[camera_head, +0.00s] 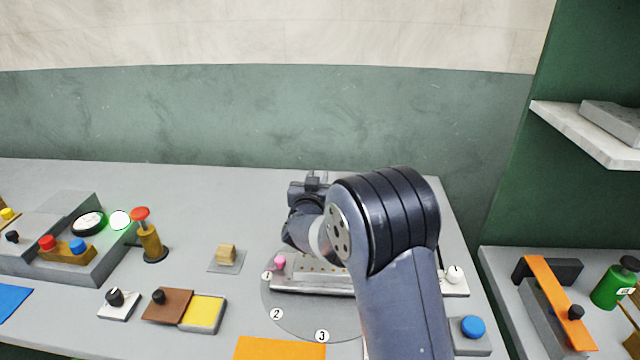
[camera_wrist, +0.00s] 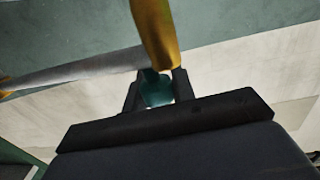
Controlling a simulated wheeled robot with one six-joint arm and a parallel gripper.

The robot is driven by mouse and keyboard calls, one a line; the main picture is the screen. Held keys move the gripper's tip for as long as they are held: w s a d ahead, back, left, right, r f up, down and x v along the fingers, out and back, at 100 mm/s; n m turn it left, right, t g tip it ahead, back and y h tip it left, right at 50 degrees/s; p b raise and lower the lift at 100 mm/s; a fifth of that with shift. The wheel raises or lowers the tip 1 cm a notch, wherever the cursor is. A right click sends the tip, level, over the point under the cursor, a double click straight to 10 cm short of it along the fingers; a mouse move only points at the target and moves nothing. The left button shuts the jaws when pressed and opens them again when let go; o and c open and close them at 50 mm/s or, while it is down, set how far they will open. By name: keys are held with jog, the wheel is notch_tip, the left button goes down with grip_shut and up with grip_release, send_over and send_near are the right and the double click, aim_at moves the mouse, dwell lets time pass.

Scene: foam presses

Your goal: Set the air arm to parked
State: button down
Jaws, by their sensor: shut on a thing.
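My gripper (camera_head: 312,180) is raised above the back of the bench, partly hidden by my own arm. In the wrist view my gripper (camera_wrist: 157,88) is shut on a teal piece (camera_wrist: 156,90). A yellow piece (camera_wrist: 156,32) extends from beside it, and a grey bar (camera_wrist: 80,72) runs left from there. In the head view a perforated metal bar (camera_head: 312,284) with a pink knob (camera_head: 280,262) lies over a grey disc (camera_head: 297,318) marked 1, 2 and 3. My arm hides part of both. I cannot tell which part is the air arm.
A red-topped yellow post (camera_head: 151,241) and a grey control unit (camera_head: 97,268) stand at left. A blue button (camera_head: 473,327) is at right. The bench's back left is clear.

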jog(key=w+m+g+h+p, duration=0.1)
jog(key=w+m+h+p, duration=0.1)
jog(key=w, duration=0.4)
jog(key=shift+d+r+m+h+p, duration=0.2)
jog(key=shift+d+m+h+p, duration=0.1)
jog(key=shift+h+p, duration=0.6)
jog(key=shift+r, duration=0.1)
jog(key=c, duration=1.6)
grip_release()
jog(key=o, duration=0.3)
jog(key=shift+w+f, duration=0.2)
jog(key=shift+w, duration=0.05)
jog(key=shift+o, duration=0.6)
jog(key=shift+s, duration=0.1)
